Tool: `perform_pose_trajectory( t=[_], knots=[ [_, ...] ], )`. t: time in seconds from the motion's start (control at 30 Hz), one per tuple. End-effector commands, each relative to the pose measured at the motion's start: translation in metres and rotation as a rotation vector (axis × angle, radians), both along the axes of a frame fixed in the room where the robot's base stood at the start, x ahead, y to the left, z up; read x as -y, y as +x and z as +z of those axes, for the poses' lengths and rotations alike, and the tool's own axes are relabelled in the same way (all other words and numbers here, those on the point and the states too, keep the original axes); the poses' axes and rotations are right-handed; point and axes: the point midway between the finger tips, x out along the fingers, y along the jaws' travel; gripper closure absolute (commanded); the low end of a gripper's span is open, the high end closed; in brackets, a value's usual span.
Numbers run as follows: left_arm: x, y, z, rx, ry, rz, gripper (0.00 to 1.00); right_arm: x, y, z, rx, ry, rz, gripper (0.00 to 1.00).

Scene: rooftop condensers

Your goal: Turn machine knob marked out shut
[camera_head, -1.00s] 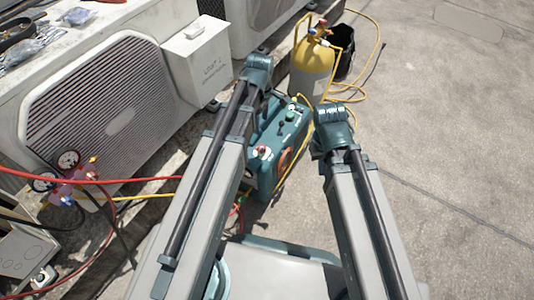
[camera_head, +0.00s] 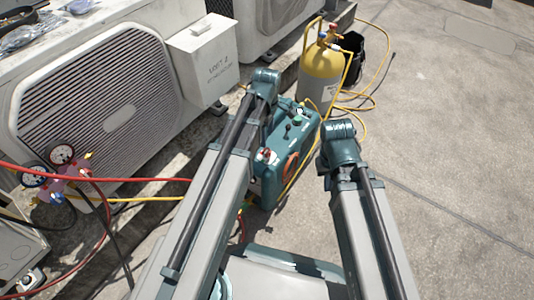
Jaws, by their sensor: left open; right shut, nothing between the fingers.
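The teal machine (camera_head: 266,187) stands on the ground in the middle, partly hidden by my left arm. Its top panel carries a red-and-white knob (camera_head: 265,155) at the near end, a green knob (camera_head: 297,120) towards the far end and a small black lever (camera_head: 287,130) between them. The markings are too small to read, so I cannot tell which knob is marked out. My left arm passes over the machine's left side, and my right arm is to its right. I see no fingers of either gripper; the arm links show only up to their teal joints.
A yellow gas cylinder (camera_head: 321,72) stands behind the machine, with a black bucket (camera_head: 352,58) and yellow hoses beside it. Condensers (camera_head: 90,100) and a pale box (camera_head: 203,60) line the left. A gauge manifold (camera_head: 62,180) with hoses is at left. Open concrete lies right.

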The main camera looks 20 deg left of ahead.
Motion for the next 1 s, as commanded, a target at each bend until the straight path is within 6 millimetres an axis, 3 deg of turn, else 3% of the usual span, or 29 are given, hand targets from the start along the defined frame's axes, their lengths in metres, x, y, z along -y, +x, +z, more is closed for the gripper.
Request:
perform_pose_trajectory(
  t=[0.03, 0.5, 0.97, 1.0],
  knots=[
    [0.0, 0.0, -0.015, 0.0, 0.0, 0.0, 0.29, 0.0, 0.0, -0.015, 0.0, 0.0, -0.002, 1.0],
    [0.0, 0.0, -0.076, 0.0, 0.0, 0.0, 0.29, 0.0, 0.001, -0.076, 0.004, 0.001, -0.007, 1.0],
    [0.0, 0.0, -0.084, 0.0, 0.0, 0.0, 0.29, 0.0, 0.001, -0.084, 0.005, 0.001, -0.007, 1.0],
    [0.0, 0.0, -0.084, 0.0, 0.0, 0.0, 0.36, 0.0, 0.001, -0.084, 0.005, 0.001, -0.007, 1.0]
  ],
)
